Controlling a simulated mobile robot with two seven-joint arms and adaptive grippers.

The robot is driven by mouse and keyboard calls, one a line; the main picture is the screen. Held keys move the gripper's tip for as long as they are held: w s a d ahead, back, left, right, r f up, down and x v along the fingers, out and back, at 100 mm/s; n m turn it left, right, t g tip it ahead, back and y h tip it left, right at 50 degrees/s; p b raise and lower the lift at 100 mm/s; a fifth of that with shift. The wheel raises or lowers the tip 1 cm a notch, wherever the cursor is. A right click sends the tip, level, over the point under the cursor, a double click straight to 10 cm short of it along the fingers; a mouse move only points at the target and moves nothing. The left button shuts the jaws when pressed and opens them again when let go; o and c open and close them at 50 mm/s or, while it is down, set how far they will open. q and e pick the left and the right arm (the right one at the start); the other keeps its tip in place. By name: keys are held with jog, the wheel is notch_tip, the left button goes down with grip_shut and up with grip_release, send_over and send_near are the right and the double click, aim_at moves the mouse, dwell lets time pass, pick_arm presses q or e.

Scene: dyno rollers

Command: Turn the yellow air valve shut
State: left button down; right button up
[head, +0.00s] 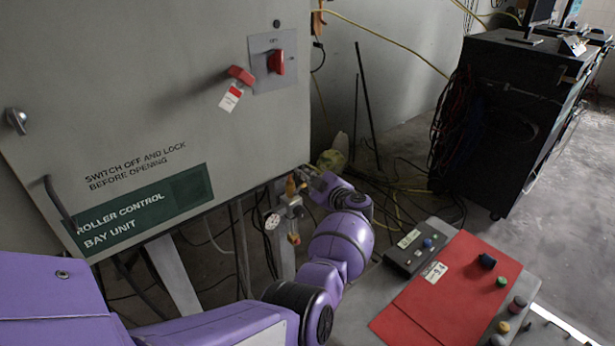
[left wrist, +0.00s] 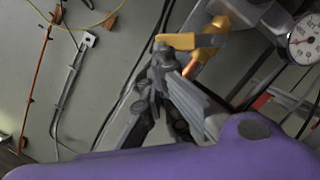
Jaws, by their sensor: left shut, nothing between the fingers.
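The yellow air valve shows in the left wrist view as a flat yellow handle (left wrist: 190,41) on an orange-yellow body (left wrist: 202,66). In the head view it is a small orange-yellow shape (head: 291,187) below the grey cabinet's lower right corner. My left gripper (left wrist: 162,50) is shut and empty, with its tips right at the handle's left end. I cannot tell whether they touch it. In the head view the left gripper (head: 309,177) is small and partly hidden by my purple wrist, just right of the valve. My right gripper is not in view.
A round gauge (head: 272,221) sits close below the valve; it also shows in the left wrist view (left wrist: 303,39). The grey cabinet (head: 225,125) stands above left. A control desk with a red panel (head: 440,290) stands at lower right. Cables (head: 400,185) lie on the floor behind.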

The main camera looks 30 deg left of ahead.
pick_arm(q)
jog(key=shift+a+r, duration=0.2)
jog(key=shift+r, duration=0.1)
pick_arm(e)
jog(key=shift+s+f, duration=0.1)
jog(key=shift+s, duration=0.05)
